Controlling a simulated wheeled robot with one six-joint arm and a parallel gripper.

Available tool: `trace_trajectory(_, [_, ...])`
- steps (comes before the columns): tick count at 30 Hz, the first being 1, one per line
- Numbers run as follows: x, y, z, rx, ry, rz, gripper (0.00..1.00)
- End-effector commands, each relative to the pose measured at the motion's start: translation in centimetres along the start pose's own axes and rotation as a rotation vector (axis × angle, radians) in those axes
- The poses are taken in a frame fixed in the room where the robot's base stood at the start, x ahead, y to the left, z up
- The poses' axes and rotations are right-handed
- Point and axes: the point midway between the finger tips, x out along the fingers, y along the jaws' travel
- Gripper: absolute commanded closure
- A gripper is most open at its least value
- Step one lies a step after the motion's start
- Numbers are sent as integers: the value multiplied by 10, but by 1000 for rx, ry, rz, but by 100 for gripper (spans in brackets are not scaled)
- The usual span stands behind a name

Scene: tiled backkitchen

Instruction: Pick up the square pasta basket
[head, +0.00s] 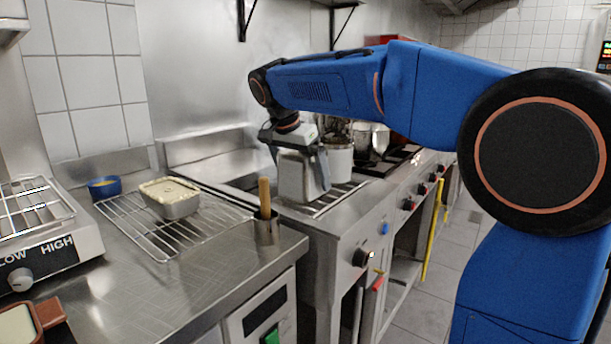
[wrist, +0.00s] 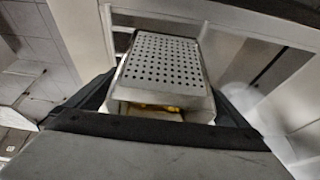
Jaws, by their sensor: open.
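The square pasta basket is a box of steel with many small holes in one face; in the wrist view its perforated face (wrist: 162,62) fills the middle. Something yellow shows through the gap at its near end. In the head view the basket (head: 293,178) appears as a plain grey box over the steel cooker top, below my wrist. My gripper (head: 302,163) points down over it, with a dark finger at its right side. In the wrist view my gripper (wrist: 165,95) is open, its dark fingers on the left and right of the basket. Finger contact cannot be made out.
A white pot (head: 340,162) stands close behind the basket, with a steel pot (head: 372,140) beyond. On the left counter are a wire rack (head: 150,237) bearing a filled metal tin (head: 175,206), a blue bowl (head: 104,187) and a steel cup (head: 266,229) with a wooden-handled tool.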

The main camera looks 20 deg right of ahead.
Motion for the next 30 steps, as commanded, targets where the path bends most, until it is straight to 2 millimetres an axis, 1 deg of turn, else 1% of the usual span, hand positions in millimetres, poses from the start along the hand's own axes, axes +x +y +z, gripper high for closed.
trace_trajectory(4, [0,0,0,0,0,0,0])
trace_trajectory(5, [0,0,0,0,0,0,7])
trace_trajectory(6, [0,0,0,0,0,0,17])
trace_trajectory(8, [0,0,0,0,0,0,31])
trace_trajectory(9, [0,0,0,0,0,0,41])
trace_trajectory(11, [0,0,0,0,0,0,55])
trace_trajectory(12, [0,0,0,0,0,0,59])
trace_trajectory(19, [-1,0,-1,0,1,-1,59])
trace_trajectory(22, [-6,0,-3,1,1,-1,59])
trace_trajectory(26, [-21,0,-9,1,1,-2,59])
trace_trajectory(30, [-45,-1,-19,2,2,-3,59])
